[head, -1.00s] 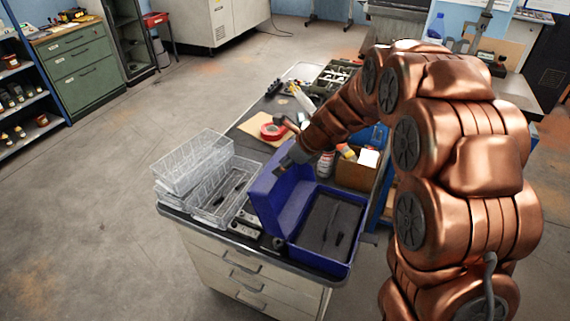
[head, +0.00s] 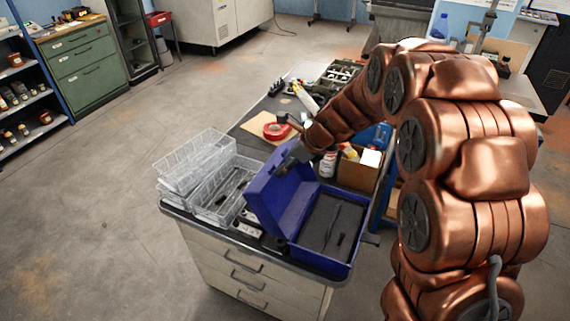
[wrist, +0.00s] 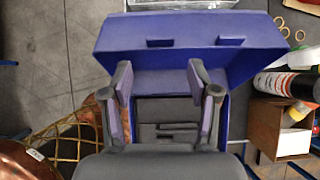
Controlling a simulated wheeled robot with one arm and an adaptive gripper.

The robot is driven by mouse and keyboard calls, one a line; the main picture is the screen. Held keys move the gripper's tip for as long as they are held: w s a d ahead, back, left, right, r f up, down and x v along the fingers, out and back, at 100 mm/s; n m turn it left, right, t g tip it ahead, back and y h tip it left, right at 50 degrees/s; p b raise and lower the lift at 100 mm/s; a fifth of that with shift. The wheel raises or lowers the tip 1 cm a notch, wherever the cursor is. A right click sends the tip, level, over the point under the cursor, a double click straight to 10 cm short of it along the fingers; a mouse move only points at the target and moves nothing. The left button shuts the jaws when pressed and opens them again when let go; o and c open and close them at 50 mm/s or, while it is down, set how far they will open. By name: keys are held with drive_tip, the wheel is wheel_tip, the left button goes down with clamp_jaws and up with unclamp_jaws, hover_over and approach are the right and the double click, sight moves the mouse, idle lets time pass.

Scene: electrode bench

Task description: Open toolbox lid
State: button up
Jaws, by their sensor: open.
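The blue toolbox (head: 328,262) stands at the near right corner of the bench. Its lid (head: 262,203) is raised and leans to the left, away from the box. The dark inside of the box, with slim dark items or slots in it, is exposed. My gripper (head: 292,160) is at the upper edge of the lid in the head view; its fingertips are hard to make out there. In the wrist view my gripper (wrist: 161,75) is open, its two fingers spread over the box and in front of the lid (wrist: 188,45). Nothing is between the fingers. I cannot tell whether they touch the lid.
Clear plastic bins (head: 215,190) stand left of the lid, with small parts between. Red tape (head: 276,130) lies behind it. A spray can (head: 328,163) and a brown cardboard box (head: 357,173) stand behind the toolbox. The floor left of the bench is clear.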

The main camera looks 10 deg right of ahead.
drive_tip(key=v, duration=1.1)
drive_tip(key=shift+r, duration=0.25)
